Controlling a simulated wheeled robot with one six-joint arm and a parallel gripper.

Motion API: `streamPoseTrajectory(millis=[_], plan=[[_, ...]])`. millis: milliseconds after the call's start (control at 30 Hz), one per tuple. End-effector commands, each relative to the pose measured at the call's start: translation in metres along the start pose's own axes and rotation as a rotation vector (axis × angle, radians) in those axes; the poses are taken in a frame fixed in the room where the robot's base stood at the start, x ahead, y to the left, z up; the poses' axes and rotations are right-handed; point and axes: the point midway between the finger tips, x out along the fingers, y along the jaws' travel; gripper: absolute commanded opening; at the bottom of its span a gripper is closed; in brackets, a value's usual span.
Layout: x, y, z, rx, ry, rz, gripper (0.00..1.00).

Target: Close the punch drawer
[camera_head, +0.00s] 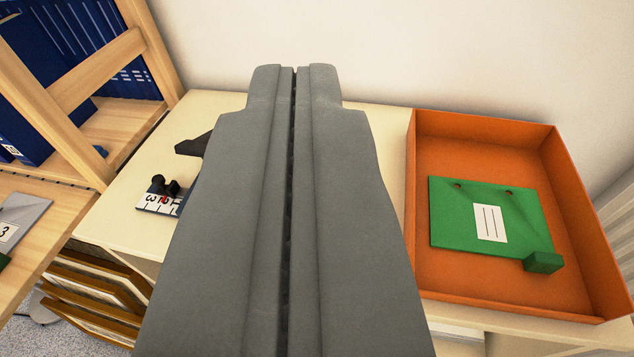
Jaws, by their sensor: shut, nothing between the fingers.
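My gripper (294,72) fills the middle of the view, its two grey fingers shut together with nothing between them. It reaches over a cream cabinet top (385,120) toward the back wall. I cannot pick out the punch drawer for certain. Below the cabinet's front edge, a pale surface (458,338) shows at the bottom right of my gripper, but I cannot tell whether it is a drawer. A black piece (190,147) sticks out left of my gripper, mostly hidden behind it. My gripper hides the middle of the cabinet top and its front.
An orange tray (420,280) stands on the right, holding a green plate (455,205) with a white label. A small numbered block (150,200) with black knobs lies on the left. Wooden shelving (95,75) with blue binders stands far left, above several stacked frames (95,290).

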Motion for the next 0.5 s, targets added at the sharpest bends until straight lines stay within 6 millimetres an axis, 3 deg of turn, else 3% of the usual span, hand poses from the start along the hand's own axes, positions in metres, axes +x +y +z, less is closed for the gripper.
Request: streamPoseTrajectory(millis=[500], plan=[[0.114, 0.008, 0.051, 0.490, -0.503, 0.216, 0.00]])
